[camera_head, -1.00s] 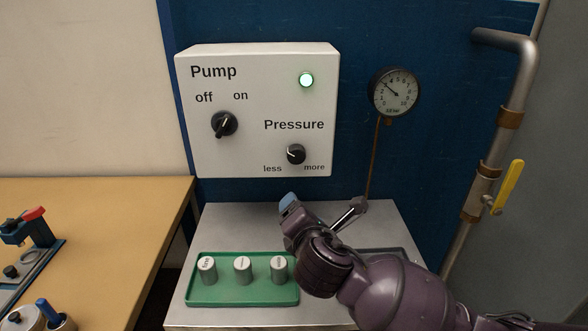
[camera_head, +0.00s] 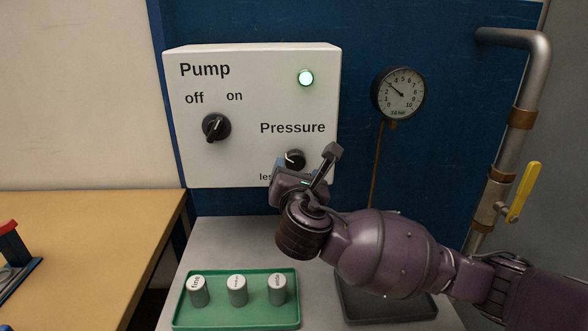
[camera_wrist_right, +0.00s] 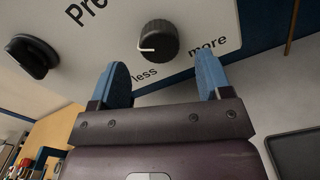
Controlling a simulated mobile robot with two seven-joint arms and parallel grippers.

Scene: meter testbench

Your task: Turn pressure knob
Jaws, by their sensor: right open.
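The black pressure knob (camera_head: 294,160) is on the lower right of the white pump panel (camera_head: 230,155). It also shows in the right wrist view (camera_wrist_right: 158,42), where its white mark points left, near "less". My right gripper (camera_head: 300,160) is in front of the panel at the knob, partly hiding it and the lettering below. In the right wrist view, my right gripper (camera_wrist_right: 165,80) is open and empty, with its blue fingertips spread on either side below the knob. Whether the fingers touch it is not clear. The left gripper is not in view.
A pressure gauge (camera_head: 399,94) hangs to the right, beside a pipe with a yellow lever (camera_head: 524,191). A green tray (camera_head: 236,318) with labelled cylinders sits on the metal bench below.

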